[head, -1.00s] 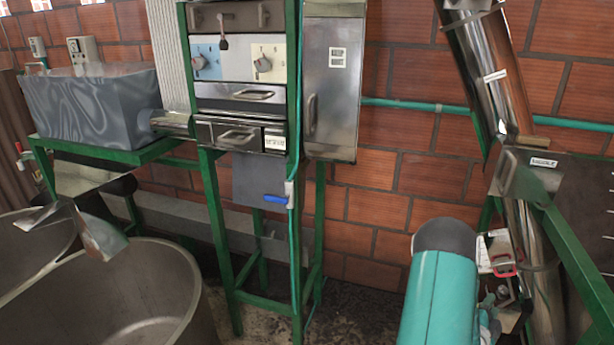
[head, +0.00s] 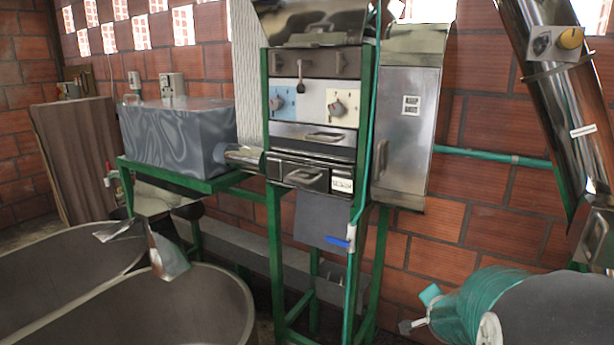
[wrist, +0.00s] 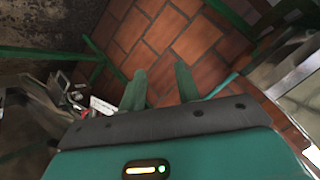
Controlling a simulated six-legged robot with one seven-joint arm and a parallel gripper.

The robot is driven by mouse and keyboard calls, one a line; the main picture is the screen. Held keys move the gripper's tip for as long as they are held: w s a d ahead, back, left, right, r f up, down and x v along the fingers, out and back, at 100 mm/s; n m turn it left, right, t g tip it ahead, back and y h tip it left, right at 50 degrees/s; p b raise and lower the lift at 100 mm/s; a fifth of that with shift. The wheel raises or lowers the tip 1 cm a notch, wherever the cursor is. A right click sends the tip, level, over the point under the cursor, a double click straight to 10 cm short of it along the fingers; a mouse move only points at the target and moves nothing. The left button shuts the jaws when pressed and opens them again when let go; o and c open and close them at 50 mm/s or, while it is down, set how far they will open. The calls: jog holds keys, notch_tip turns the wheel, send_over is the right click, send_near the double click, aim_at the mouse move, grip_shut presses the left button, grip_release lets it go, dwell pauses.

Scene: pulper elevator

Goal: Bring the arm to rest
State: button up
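My gripper shows in the wrist view (wrist: 160,86) as two green fingers standing apart. Nothing is between them, and the brick wall lies behind the gap. In the head view, my teal and grey arm (head: 560,310) lies folded across the lower right corner. The gripper's fingers cannot be made out clearly there.
A green-framed machine (head: 275,245) with knobs and drawers stands mid-view, a steel cabinet (head: 408,130) on its right. A grey hopper (head: 180,140) and round tubs (head: 215,300) are at left. A slanted metal tube (head: 565,115) and green wall pipe (head: 490,155) are at right.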

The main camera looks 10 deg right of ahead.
jog(key=s+a+r+n+y, duration=0.1)
jog(key=a+r+n+y, duration=0.15)
jog(key=a, duration=0.45)
jog(key=s+a+r+n+y, duration=0.1)
jog(key=a+r+n, duration=0.2)
jog(key=a, duration=0.3)
jog(key=s+a+r+n+g+y, duration=0.3)
jog(key=s+a+n, duration=0.7)
jog(key=s+a, duration=0.7)
jog(key=shift+a+r, duration=0.15)
jog(key=shift+r, duration=0.5)
jog(key=shift+d, duration=0.2)
